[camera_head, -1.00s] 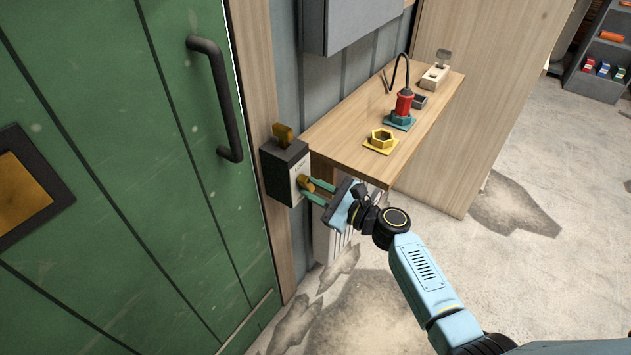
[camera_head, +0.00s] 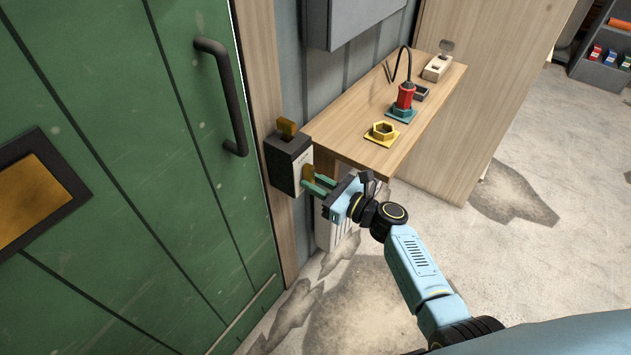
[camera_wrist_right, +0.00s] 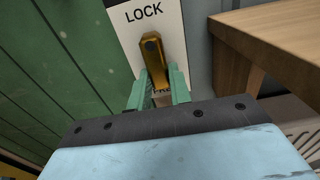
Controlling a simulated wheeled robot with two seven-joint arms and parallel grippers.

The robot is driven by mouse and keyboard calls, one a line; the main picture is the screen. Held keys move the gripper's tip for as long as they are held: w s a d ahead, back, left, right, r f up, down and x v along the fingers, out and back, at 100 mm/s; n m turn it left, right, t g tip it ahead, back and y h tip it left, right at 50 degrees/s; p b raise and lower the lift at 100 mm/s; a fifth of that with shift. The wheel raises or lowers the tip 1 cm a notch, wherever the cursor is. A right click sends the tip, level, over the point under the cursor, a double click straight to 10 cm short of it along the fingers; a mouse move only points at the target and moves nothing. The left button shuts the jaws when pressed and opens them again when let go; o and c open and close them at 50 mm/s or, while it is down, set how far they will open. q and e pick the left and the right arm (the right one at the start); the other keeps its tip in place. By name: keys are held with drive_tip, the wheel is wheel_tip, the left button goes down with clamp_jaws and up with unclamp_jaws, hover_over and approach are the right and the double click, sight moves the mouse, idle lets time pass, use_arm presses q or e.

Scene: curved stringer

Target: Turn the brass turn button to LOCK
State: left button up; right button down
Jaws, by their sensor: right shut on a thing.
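The brass turn button (camera_head: 308,175) is on the pale front plate of a dark box (camera_head: 280,167) beside the green door. In the right wrist view the button (camera_wrist_right: 152,55) stands nearly upright, its upper end just below the word LOCK (camera_wrist_right: 144,15). My right gripper (camera_head: 315,184) is shut on the button; its green fingers lie on either side of the lower part. The fingers and gripper body hide the plate below. My left gripper is not in view.
The green door (camera_head: 120,180) with a black handle (camera_head: 228,95) is left of the box. A wooden shelf (camera_head: 350,120) juts out close to the right, carrying a yellow hex piece (camera_head: 382,133) and a red plug (camera_head: 405,97). Open floor lies right of my arm.

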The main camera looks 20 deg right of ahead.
drive_tip(key=c, duration=1.3)
unclamp_jaws()
drive_tip(key=shift+s+d, duration=0.15)
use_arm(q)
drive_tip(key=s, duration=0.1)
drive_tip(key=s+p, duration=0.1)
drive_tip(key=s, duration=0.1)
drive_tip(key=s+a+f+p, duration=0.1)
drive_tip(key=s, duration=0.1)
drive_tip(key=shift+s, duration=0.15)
use_arm(e)
drive_tip(key=v, duration=1.3)
